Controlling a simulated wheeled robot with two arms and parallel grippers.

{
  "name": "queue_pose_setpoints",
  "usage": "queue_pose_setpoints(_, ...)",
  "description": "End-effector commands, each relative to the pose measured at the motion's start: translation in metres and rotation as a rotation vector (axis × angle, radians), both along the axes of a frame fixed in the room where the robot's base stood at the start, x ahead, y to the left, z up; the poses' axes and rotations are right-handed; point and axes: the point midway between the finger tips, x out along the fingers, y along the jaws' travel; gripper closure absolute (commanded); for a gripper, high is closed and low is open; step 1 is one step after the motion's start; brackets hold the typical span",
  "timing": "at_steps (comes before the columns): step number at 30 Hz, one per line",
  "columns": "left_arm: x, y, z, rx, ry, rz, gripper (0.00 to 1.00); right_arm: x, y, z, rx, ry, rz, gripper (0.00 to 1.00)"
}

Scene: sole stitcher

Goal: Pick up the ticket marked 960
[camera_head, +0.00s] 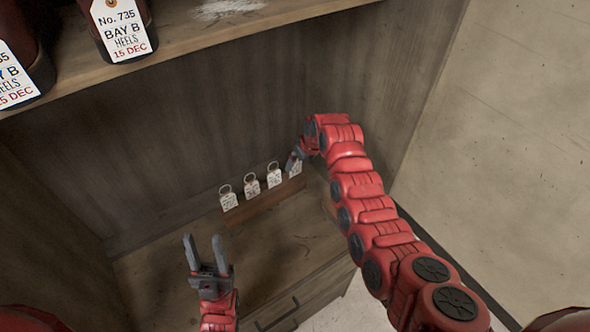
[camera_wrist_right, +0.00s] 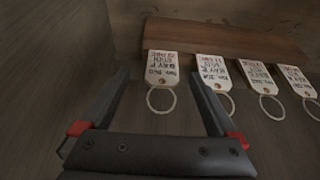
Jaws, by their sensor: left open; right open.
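Several white tickets with metal rings stand in a row in a wooden holder (camera_head: 262,207) on the shelf floor. The rightmost ticket (camera_head: 296,168) is partly hidden by my right gripper (camera_head: 294,160). In the right wrist view this ticket (camera_wrist_right: 161,65) is upside down between the open fingers, its ring (camera_wrist_right: 161,100) also between them. The fingers do not visibly touch it. Its small print looks like 960, but I cannot read it surely. The other tickets (camera_wrist_right: 214,72) run to the right there. My left gripper (camera_head: 206,250) is open and empty, in front of the row.
The holder stands inside a wooden cubby with a back wall (camera_head: 200,140) and a right side wall (camera_head: 400,80). An upper shelf (camera_head: 200,35) above carries dark shoes with large tags, one marked 735 (camera_head: 124,30). A drawer handle (camera_head: 278,315) is at the lower front.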

Motion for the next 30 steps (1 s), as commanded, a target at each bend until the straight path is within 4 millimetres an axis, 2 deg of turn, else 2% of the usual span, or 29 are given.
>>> queue_pose_setpoints(5,0.0,0.0,-0.009,0.0,0.0,0.0,0.54,0.004,0.004,-0.012,-0.002,-0.002,0.001,0.05)
queue_pose_setpoints(12,0.0,0.0,-0.044,0.0,0.0,0.0,0.54,0.012,0.012,-0.045,-0.003,-0.002,0.001,0.05)
queue_pose_setpoints(15,0.0,0.0,-0.05,0.0,0.0,0.0,0.54,0.014,0.014,-0.049,-0.001,-0.001,0.0,0.05)
queue_pose_setpoints(22,0.0,0.0,-0.047,0.0,0.0,0.0,0.54,0.015,0.015,-0.046,0.001,-0.001,0.0,0.05)
queue_pose_setpoints(23,0.0,0.0,-0.047,0.0,0.0,0.0,0.54,0.015,0.014,-0.046,0.001,-0.001,0.0,0.09)
queue_pose_setpoints(30,0.0,0.0,-0.047,0.0,0.0,0.0,0.54,0.015,0.014,-0.046,0.001,-0.001,0.0,0.52)
